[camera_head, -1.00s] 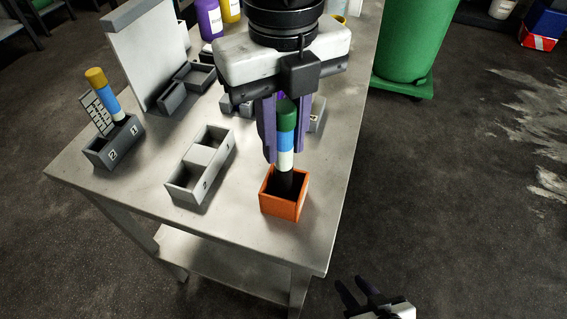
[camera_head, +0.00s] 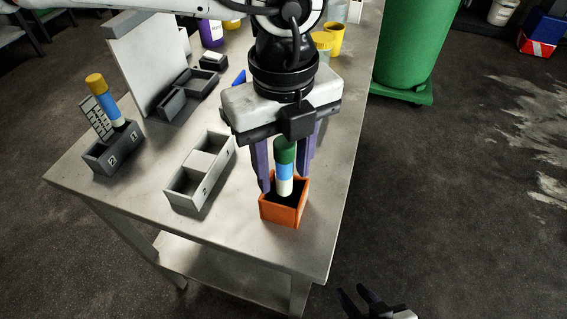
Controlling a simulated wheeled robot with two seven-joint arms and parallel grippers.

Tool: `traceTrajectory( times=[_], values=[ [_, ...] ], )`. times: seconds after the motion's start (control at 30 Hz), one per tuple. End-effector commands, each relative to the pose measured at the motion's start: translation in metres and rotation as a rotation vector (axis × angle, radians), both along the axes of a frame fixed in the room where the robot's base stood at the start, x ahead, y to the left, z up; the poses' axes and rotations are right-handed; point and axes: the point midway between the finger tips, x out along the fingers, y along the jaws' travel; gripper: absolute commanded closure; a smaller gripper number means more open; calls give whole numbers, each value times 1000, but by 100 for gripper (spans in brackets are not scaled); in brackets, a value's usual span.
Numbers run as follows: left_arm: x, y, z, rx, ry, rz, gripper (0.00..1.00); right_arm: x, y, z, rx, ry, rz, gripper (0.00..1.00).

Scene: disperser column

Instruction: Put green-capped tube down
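The green-capped tube (camera_head: 284,172), with blue and white bands, stands nearly upright in the orange box (camera_head: 283,214). Its lower end is hidden inside the box. My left gripper (camera_head: 284,180) points down over the tube from above. Its purple fingers are spread wide, one on each side of the tube, and it looks open. The finger tips are close to the box rim. My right gripper (camera_head: 358,294) is at the bottom edge, off the table and low, with its dark fingers apart and empty.
A grey two-compartment box (camera_head: 187,204) stands empty left of the orange box. A dark holder (camera_head: 104,162) with a yellow-capped tube (camera_head: 103,96) is further left. A white panel (camera_head: 140,62), dark trays (camera_head: 185,93) and yellow cups (camera_head: 335,36) stand behind. The table's right edge is close.

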Motion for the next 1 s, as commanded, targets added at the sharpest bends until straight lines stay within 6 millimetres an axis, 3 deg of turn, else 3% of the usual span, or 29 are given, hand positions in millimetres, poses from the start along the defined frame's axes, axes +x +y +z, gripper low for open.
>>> traceTrajectory(
  times=[0.23, 0.4, 0.8, 1.0],
  values=[
    [0, 0, 1, 0, 0, 0, 59, 1, 2, 3, 3, -5, 2, 69],
    [1, 0, 13, -1, -3, 1, 59, 3, 2, 9, 7, -14, 0, 69],
    [1, -1, 97, -3, -4, 1, 59, 2, -1, 4, 2, -8, -3, 69],
    [0, 0, 120, 0, -1, 1, 59, 2, -1, 4, 1, -6, -4, 69]
  ],
)
